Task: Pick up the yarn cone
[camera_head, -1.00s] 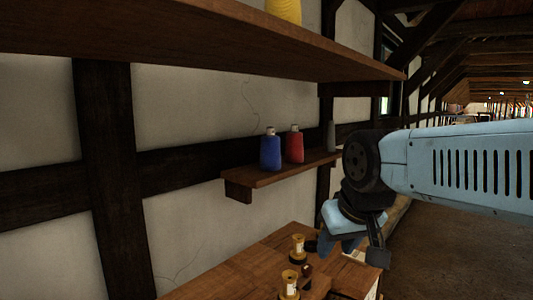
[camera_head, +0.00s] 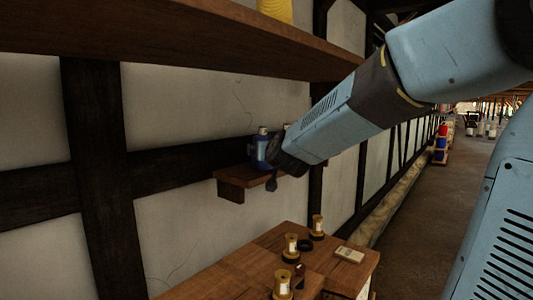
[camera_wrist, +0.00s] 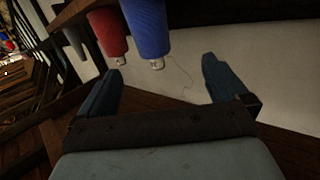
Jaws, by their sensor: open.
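A blue yarn cone (camera_head: 260,150) with a pale tip stands upright on the small wall shelf, partly covered by my arm's end. In the wrist view the blue cone (camera_wrist: 148,28) appears tip down, beyond the gap between my fingers. A red yarn cone (camera_wrist: 108,32) stands beside it, and a grey one (camera_wrist: 74,41) is farther left. In the head view the red cone is almost wholly hidden behind my arm. A yellow yarn cone (camera_head: 274,11) shows on the upper shelf, cut by the frame. My gripper (camera_wrist: 162,65) is open and empty, near the blue cone.
The small shelf (camera_head: 229,188) is below a long upper shelf (camera_head: 180,40) that overhangs it. A wooden bench (camera_head: 235,275) below carries several small yellow spools (camera_head: 291,247) and a pale flat box (camera_head: 349,255). The aisle floor (camera_head: 430,230) at right looks clear.

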